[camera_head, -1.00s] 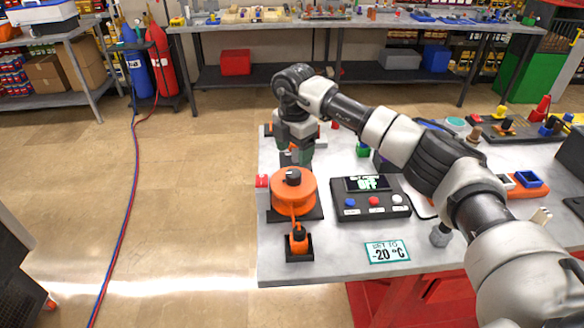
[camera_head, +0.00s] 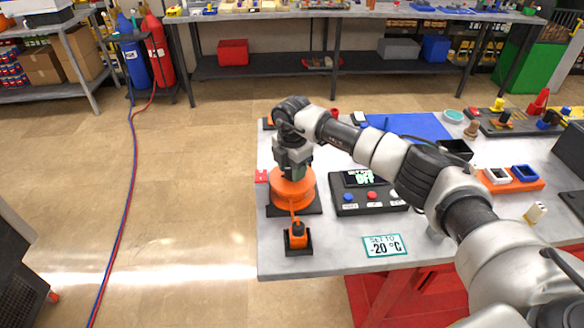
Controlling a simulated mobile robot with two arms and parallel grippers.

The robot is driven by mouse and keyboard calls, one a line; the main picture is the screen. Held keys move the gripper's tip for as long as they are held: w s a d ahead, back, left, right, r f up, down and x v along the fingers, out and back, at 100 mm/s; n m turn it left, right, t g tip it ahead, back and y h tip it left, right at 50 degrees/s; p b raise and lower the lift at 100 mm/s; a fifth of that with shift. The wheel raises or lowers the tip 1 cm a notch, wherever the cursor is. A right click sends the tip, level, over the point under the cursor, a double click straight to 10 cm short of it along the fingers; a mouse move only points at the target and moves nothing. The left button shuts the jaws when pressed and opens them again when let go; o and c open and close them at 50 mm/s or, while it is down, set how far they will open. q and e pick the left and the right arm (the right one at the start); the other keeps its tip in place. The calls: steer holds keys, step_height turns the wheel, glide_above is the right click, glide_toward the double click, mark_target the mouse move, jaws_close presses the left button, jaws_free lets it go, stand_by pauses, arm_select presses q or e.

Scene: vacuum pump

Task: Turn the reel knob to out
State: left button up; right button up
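The orange reel (camera_head: 293,192) sits on a dark base near the left edge of the table. My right gripper (camera_head: 295,172) points down over the top of the reel, where the dark reel knob was visible earlier. The knob is now hidden behind the gripper, so I cannot tell whether the fingers are open or shut, or whether they touch it. An orange strap runs from the reel toward an orange piece (camera_head: 297,235) in a dark holder in front. My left gripper is not in view.
A black control box (camera_head: 368,194) with buttons and a display stands right of the reel. A "SET TO -20 °C" card (camera_head: 384,246) lies at the table's front. My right arm crosses above the table.

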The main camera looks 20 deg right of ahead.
steer(key=c, duration=0.4)
steer(key=shift+o, duration=0.2)
